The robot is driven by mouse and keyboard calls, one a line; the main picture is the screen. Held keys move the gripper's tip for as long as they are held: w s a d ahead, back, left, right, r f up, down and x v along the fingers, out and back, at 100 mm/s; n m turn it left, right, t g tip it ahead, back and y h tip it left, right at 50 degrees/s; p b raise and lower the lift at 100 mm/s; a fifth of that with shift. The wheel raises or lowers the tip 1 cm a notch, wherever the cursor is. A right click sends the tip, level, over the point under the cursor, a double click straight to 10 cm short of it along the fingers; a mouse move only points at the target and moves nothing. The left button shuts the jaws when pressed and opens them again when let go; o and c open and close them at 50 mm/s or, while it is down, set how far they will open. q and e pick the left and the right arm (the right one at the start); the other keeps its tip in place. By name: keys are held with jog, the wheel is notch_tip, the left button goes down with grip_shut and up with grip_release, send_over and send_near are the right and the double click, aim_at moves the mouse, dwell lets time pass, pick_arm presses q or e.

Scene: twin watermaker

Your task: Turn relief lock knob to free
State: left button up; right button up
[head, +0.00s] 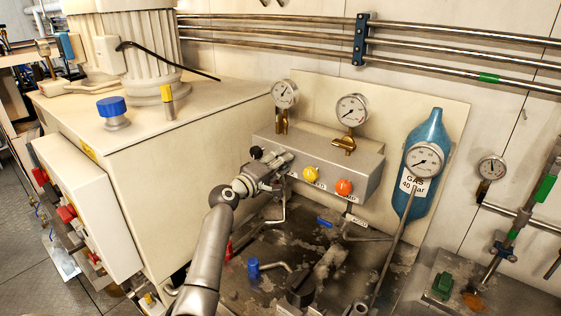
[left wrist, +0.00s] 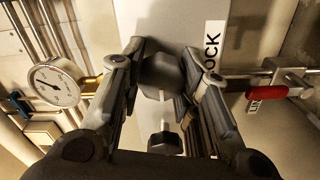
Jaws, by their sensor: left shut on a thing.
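My left gripper (head: 280,162) reaches the left part of the grey valve box (head: 340,170) on the wall panel. In the left wrist view its two fingers are shut on a dark grey knob (left wrist: 161,74), one finger on each side. A white label (left wrist: 212,48) beside the knob shows the letters "OCK"; the rest is hidden. In the head view my gripper hides the held knob. A smaller black knob (left wrist: 163,141) sits between the fingers, lower in the left wrist view. My right gripper is out of view.
A yellow knob (head: 311,174) and an orange knob (head: 344,187) are to the right on the box. Two gauges (head: 285,93) (head: 351,109) stand above it. A blue gas bottle (head: 422,140) is further right. A red-handled valve (left wrist: 267,92) shows close by in the left wrist view.

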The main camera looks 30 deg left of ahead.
pick_arm(q)
jog(key=shift+f, duration=0.1)
dwell(0.3)
jog(key=o, duration=1)
jog(key=s, duration=0.8)
jog(key=s+a, duration=0.1)
jog(key=s, duration=0.3)
